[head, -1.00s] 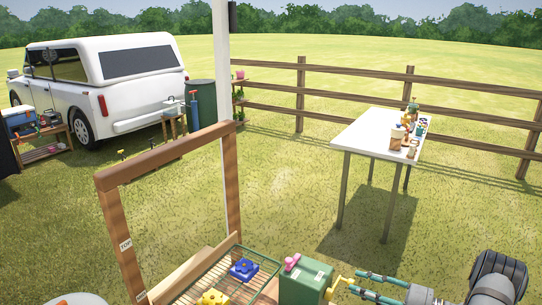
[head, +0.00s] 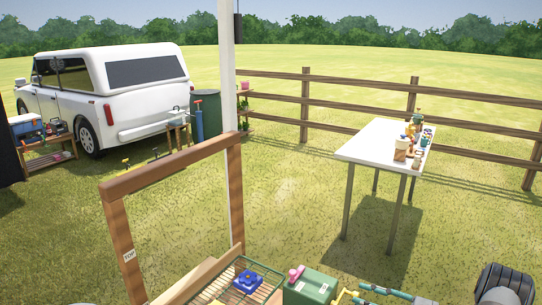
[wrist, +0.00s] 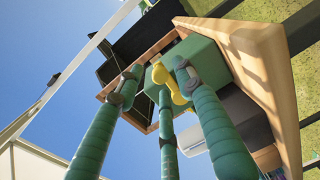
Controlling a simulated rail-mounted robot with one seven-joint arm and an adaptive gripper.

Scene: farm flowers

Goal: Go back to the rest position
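My gripper (head: 360,293) is at the bottom edge of the head view, right of a green box (head: 310,287). In the wrist view the fingers (wrist: 155,80) reach toward the green box (wrist: 200,58). A yellow part (wrist: 170,82) on or beside the box shows between the fingertips; whether a finger touches it I cannot tell. The lower part of my gripper is cut off in the head view.
A wooden frame (head: 170,172) stands left of the box. A wire rack (head: 262,272) holds a blue flower-shaped piece (head: 247,282). A pink piece (head: 296,273) sits on the box. A white table (head: 375,145) with small items stands behind, with open grass around it.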

